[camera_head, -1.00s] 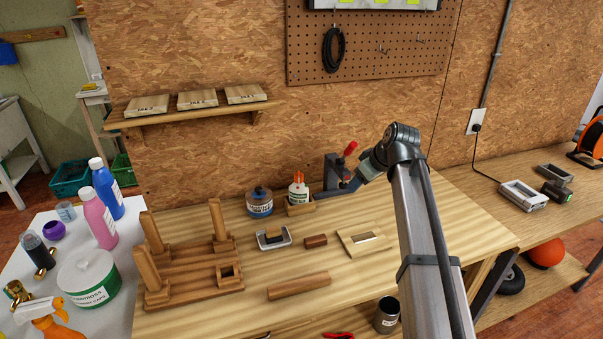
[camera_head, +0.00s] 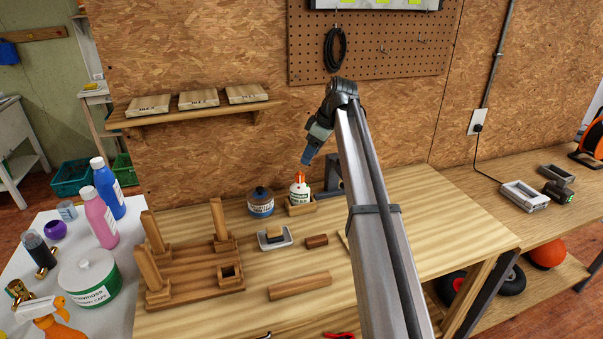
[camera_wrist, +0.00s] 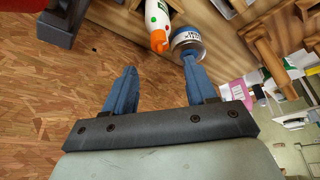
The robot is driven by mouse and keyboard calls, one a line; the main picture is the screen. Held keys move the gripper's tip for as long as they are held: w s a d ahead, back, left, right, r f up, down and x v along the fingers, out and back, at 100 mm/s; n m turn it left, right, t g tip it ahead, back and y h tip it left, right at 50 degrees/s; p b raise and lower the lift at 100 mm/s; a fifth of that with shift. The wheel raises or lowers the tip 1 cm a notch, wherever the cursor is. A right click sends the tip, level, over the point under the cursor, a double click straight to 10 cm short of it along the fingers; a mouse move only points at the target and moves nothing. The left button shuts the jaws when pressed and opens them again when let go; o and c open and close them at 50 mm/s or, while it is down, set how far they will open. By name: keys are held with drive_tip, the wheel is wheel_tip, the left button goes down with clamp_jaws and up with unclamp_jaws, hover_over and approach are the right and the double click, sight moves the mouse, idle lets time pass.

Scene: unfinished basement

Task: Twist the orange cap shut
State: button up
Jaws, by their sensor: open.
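In the wrist view my gripper (camera_wrist: 158,66) shows two blue fingers spread apart. There the white bottle (camera_wrist: 155,10) and its orange cap (camera_wrist: 159,41) lie beyond the fingertips. How tightly the cap sits cannot be told.
A blue-labelled jar (camera_head: 260,203) stands close left of the bottle. A grey clamp (camera_head: 333,176) stands close right, partly behind my arm. A white tray (camera_head: 275,240), wooden blocks and a wooden stand (camera_head: 190,268) are in front. The right bench top is mostly clear.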

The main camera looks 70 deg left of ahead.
sight(301, 173)
drive_tip(key=x, duration=0.9)
